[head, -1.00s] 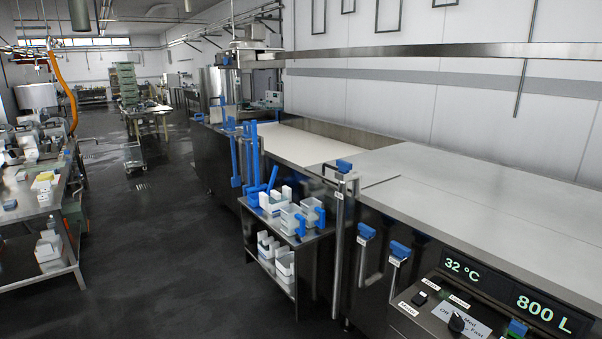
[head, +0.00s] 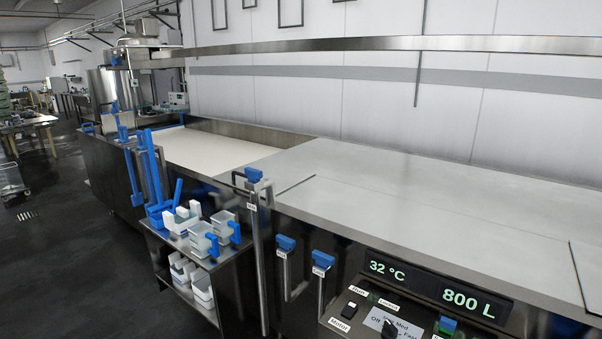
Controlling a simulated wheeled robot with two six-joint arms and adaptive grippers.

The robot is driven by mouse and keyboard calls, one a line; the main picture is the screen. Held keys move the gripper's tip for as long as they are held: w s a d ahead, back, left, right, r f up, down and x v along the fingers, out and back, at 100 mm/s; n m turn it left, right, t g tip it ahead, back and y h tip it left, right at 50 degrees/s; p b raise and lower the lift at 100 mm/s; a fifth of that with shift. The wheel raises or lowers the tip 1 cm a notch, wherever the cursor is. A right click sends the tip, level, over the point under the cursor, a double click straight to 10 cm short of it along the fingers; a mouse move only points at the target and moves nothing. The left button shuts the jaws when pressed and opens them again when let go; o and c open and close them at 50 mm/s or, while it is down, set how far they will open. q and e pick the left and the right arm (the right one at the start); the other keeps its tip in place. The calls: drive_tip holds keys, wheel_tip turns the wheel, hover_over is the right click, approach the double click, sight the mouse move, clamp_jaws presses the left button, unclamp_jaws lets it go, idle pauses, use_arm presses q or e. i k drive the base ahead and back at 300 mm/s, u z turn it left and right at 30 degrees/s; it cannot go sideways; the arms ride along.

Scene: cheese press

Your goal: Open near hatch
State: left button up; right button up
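The long steel vat has a flat grey top (head: 400,185) that lies closed and level, with thin dark seams at its left part and near the right edge. I cannot tell for certain which panel between these seams is the near hatch. Blue-topped handles (head: 286,243) and (head: 322,261) hang on the vat's front face. Neither of my grippers is in the head view.
A control panel (head: 375,320) with a switch and dial sits at the front, below displays reading 32 °C (head: 390,268) and 800 L. A small steel cart (head: 190,292) with white and blue tubs stands left of it. Dark floor (head: 60,230) is free at left.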

sight(284, 176)
drive_tip(key=u, duration=0.05)
drive_tip(key=i, duration=0.55)
drive_tip(key=u, duration=1.95)
drive_tip(key=i, duration=2.85)
drive_tip(key=z, duration=3.15)
